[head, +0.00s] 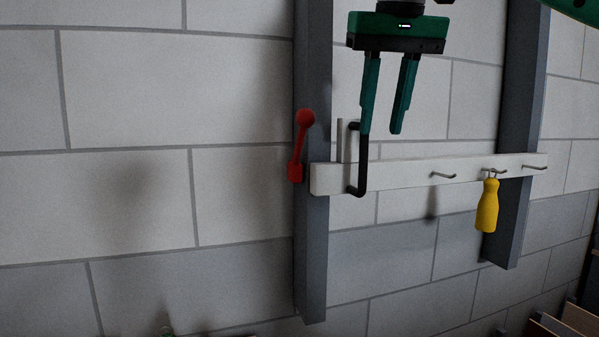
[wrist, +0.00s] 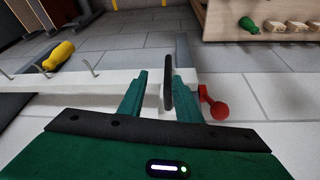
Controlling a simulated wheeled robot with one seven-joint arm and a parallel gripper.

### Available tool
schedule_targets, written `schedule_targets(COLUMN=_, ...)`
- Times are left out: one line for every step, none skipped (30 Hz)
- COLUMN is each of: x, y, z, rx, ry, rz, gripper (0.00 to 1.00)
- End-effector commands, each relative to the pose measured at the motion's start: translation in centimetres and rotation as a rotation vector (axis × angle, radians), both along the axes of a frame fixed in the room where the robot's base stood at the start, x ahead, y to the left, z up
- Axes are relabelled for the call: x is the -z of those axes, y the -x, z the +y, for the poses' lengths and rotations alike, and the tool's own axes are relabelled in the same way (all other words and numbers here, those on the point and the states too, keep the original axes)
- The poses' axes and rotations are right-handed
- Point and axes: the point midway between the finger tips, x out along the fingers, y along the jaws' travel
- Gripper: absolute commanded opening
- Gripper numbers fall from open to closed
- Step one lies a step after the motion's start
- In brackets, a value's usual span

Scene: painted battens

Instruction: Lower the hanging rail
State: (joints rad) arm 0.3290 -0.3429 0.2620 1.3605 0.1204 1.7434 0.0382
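The hanging rail (head: 405,176) is a white board running across two grey upright posts, with several metal hooks. A black handle (head: 362,180) stands out from its left part; in the wrist view the handle (wrist: 168,88) shows between my fingers, nearer the right one. My gripper (head: 382,130) is green, points downward and is open, with its fingers apart at the handle's upper part. I cannot tell whether a finger touches the handle. A red lever (head: 300,145) with a round knob sits on the left post beside the rail's end, knob up; it also shows in the wrist view (wrist: 213,103).
A yellow-handled tool (head: 487,205) hangs from a hook near the right post (head: 513,215). The left post (head: 312,250) runs below the rail. A block wall stands behind. In the wrist view, a wooden bench (wrist: 260,20) with a green object stands beyond, at the upper right.

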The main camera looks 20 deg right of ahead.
Motion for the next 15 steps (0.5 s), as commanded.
schedule_targets(x=-0.6, y=-0.4, z=0.7, rx=-0.014, ry=-0.003, rz=-0.014, gripper=0.31)
schedule_targets(x=-0.8, y=-0.6, z=1.0, rx=-0.018, ry=-0.003, rz=-0.019, gripper=0.31)
schedule_targets(x=-1.0, y=-0.8, z=1.3, rx=-0.022, ry=-0.004, rz=-0.025, gripper=0.31)
schedule_targets(x=-1.0, y=-0.9, z=1.4, rx=-0.024, ry=-0.005, rz=-0.029, gripper=0.31)
schedule_targets(x=-1.0, y=-1.0, z=1.5, rx=-0.026, ry=-0.007, rz=-0.030, gripper=0.31)
schedule_targets(x=-0.8, y=-1.1, z=1.6, rx=-0.026, ry=-0.007, rz=-0.032, gripper=0.31)
schedule_targets(x=-0.6, y=-1.2, z=1.5, rx=-0.026, ry=-0.007, rz=-0.032, gripper=0.31)
schedule_targets(x=-0.3, y=-1.3, z=1.5, rx=-0.026, ry=-0.006, rz=-0.031, gripper=0.31)
schedule_targets(x=0.2, y=-1.5, z=1.5, rx=-0.026, ry=-0.007, rz=-0.030, gripper=0.31)
schedule_targets(x=0.6, y=-1.6, z=1.4, rx=-0.026, ry=-0.007, rz=-0.030, gripper=0.31)
schedule_targets(x=1.1, y=-1.8, z=1.4, rx=-0.026, ry=-0.007, rz=-0.029, gripper=0.31)
schedule_targets(x=1.7, y=-2.1, z=1.3, rx=-0.027, ry=-0.007, rz=-0.028, gripper=0.31)
schedule_targets(x=2.2, y=-2.3, z=1.3, rx=-0.027, ry=-0.007, rz=-0.028, gripper=0.31)
schedule_targets(x=2.8, y=-2.5, z=1.2, rx=-0.025, ry=-0.006, rz=-0.028, gripper=0.31)
schedule_targets(x=3.5, y=-2.7, z=1.2, rx=-0.026, ry=-0.006, rz=-0.027, gripper=0.31)
